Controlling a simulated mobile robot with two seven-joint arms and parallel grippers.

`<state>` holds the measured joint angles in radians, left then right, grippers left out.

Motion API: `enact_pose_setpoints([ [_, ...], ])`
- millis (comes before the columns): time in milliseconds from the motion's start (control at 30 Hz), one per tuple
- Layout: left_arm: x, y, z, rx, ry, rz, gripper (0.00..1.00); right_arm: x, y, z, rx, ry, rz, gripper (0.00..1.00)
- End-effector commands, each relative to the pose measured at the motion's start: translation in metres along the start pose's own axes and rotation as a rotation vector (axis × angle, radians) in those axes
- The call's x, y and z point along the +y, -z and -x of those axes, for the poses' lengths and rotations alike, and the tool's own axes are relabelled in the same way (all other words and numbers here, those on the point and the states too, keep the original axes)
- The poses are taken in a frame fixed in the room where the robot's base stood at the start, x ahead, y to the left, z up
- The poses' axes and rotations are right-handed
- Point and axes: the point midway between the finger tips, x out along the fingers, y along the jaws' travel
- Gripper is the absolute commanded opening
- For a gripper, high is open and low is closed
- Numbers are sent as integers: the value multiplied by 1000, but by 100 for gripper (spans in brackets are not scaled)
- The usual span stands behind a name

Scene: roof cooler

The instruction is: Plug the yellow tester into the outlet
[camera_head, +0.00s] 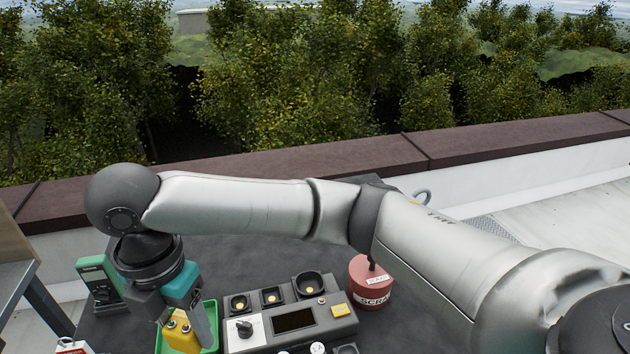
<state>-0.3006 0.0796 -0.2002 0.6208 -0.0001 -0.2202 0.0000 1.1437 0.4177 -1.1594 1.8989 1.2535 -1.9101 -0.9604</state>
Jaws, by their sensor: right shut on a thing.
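My right arm reaches across from the right, and its gripper (184,320) points down at the lower left. Its fingers are shut on the yellow tester (181,338), a small yellow block with two round spots on its upper part. The tester is at the green tray (211,312); whether it touches the tray floor I cannot tell. A grey panel (262,335) right of the tray has several dark square-framed sockets, one of them here (270,297), a knob and a dark screen. I cannot tell which part is the outlet. My left gripper is out of view.
A red canister labelled SCRAP (371,285) stands right of the panel. A green handheld meter (100,278) stands left of my gripper. A red-and-white tag (73,347) lies at the lower left edge. Behind the dark table runs a brown-capped parapet (500,143).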

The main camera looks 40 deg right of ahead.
Motion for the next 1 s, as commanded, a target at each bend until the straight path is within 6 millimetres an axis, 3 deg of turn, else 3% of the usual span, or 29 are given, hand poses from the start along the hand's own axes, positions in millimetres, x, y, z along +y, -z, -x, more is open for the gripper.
enact_pose_setpoints([
  [500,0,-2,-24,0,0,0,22,-35,-55,4,-11,0,-1120,8],
  [800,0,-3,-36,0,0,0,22,-57,-80,10,-1,-2,-1771,8],
  [1000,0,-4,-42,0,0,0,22,-70,-90,13,8,4,-2116,8],
])
